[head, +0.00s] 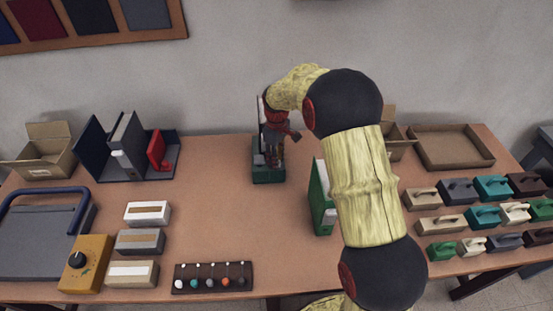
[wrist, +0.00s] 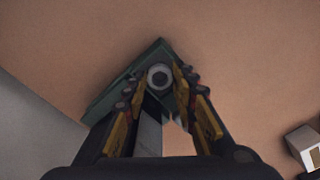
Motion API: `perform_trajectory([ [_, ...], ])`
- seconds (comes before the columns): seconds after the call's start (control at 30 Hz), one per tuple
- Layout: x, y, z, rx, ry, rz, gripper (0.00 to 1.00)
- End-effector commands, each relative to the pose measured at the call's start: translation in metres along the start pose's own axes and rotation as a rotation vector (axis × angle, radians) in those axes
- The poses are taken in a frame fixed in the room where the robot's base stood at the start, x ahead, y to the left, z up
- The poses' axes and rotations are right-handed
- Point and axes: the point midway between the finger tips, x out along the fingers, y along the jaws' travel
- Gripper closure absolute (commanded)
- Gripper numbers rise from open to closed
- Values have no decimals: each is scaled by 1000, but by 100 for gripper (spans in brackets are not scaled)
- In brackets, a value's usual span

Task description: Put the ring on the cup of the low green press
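A press with a dark green base (head: 268,173) stands near the back middle of the table, with a grey upright on its left. My gripper (head: 272,152) points down over this base. In the wrist view, the green base (wrist: 125,93) lies below the fingers. A round dark grey ring (wrist: 151,79) with a pale centre shows between the fingertips (wrist: 161,80). The fingers are apart, one on each side of it. I cannot tell whether they touch it, nor whether it sits on the cup or hangs above it.
A green upright binder-like thing (head: 320,197) stands right of the press, partly behind my arm. A black file holder (head: 126,150) stands left. Several handled blocks (head: 468,218) fill the right side. A knob rack (head: 213,277) lies at the front. Table between press and rack is clear.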

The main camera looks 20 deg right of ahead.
Motion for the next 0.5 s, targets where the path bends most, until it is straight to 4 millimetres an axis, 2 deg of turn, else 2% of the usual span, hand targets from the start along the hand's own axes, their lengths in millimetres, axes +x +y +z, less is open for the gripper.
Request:
perform_trajectory([
  [0.33, 1, -1, 1, 0, -2, -2, 68],
  [0.5, -14, 0, 0, 0, -1, -1, 68],
])
